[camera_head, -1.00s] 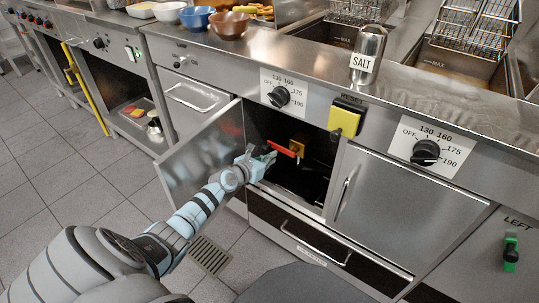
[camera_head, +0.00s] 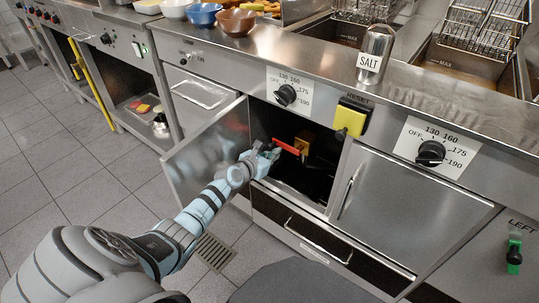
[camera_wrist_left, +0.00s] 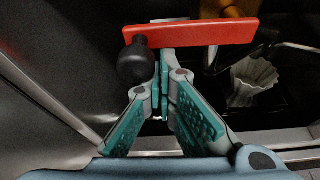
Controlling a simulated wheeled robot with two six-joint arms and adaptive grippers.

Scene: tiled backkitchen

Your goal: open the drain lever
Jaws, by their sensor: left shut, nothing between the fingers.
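The drain lever is a red flat bar (camera_head: 286,146) on a brass valve (camera_head: 304,143) inside the open cabinet. In the left wrist view the red lever (camera_wrist_left: 195,33) lies across the top, with a black ball knob (camera_wrist_left: 136,63) at its left end. My left gripper (camera_head: 268,155) is at the cabinet opening, beside the lever's near end. In the left wrist view its fingertips (camera_wrist_left: 163,85) are together with nothing between them, just right of the knob and below the bar. I cannot tell whether they touch the lever. My right gripper is not in view.
The open cabinet door (camera_head: 208,155) stands left of my left arm. A drawer (camera_head: 318,243) is below the opening, and a closed door (camera_head: 405,200) is to the right. A pale fluted object (camera_wrist_left: 254,82) lies in the dark cabinet. Another lever, green (camera_head: 514,253), is at far right.

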